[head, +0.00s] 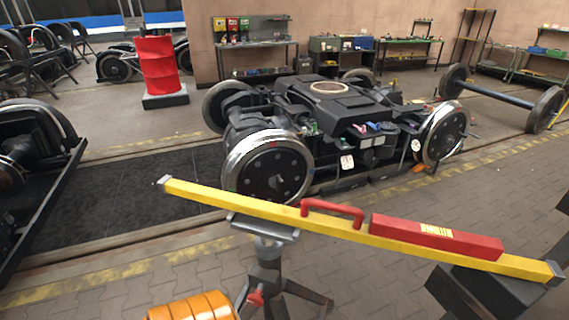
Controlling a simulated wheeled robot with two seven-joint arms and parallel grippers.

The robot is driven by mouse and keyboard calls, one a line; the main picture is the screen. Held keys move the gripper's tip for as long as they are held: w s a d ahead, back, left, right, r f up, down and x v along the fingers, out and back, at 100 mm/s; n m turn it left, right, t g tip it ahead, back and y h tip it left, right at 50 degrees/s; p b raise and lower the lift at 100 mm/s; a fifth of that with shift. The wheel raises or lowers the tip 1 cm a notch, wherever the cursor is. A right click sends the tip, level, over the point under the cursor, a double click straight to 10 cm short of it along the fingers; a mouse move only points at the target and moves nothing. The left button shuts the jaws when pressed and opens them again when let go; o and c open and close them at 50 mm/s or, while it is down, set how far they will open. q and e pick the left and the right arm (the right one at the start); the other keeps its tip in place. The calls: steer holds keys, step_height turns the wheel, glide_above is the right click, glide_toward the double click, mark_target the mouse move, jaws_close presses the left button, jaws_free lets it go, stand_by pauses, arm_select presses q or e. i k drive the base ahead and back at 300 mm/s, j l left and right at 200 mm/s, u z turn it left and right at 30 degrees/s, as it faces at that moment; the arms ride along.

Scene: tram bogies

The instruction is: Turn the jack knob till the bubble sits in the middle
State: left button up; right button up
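A long yellow beam (240,206) with a red handle (333,209) and a red box (435,236) on it slopes down from left to right. The red box has a small yellow label; no bubble can be made out. Near its left end the beam rests on the flat head of a grey jack stand (267,262). A red knob (256,297) sits low on the jack's post, above its spread legs. The beam's right end lies over a dark block (487,290). Neither gripper can be seen.
An orange ribbed object (195,306) stands left of the jack, cut off by the bottom edge. A bogie (345,115) stands behind the beam. A red drum (158,66) and a loose wheelset (500,92) are farther back. The paved floor in front is partly clear.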

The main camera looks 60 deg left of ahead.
mark_target(255, 300)
steer(key=u, duration=2.15)
